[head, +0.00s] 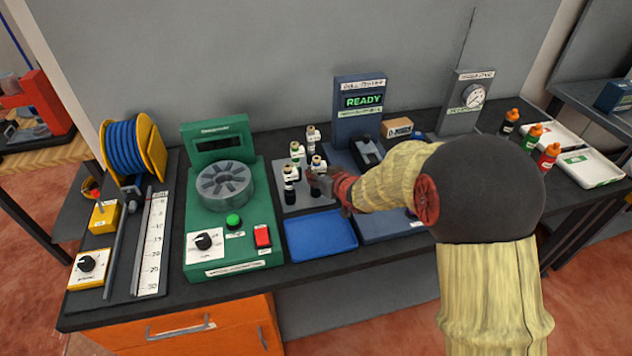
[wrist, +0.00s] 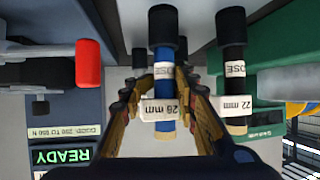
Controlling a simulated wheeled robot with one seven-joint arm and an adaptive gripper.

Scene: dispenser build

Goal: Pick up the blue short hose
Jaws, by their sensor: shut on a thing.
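In the head view my gripper (head: 322,182) is at the grey rack plate (head: 310,202), where several short hoses stand. I cannot tell whether the held hose touches the plate. A black hose (wrist: 232,65) tagged "22 mm" stands close beside my finger in the wrist view.
A blue tray (head: 320,236) lies in front of the rack. The green machine (head: 230,235) is left of it. The tester reading "READY" (head: 362,101) is behind and right. A hose reel (head: 133,150) stands at the far left, several bottles (head: 531,138) at the right.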

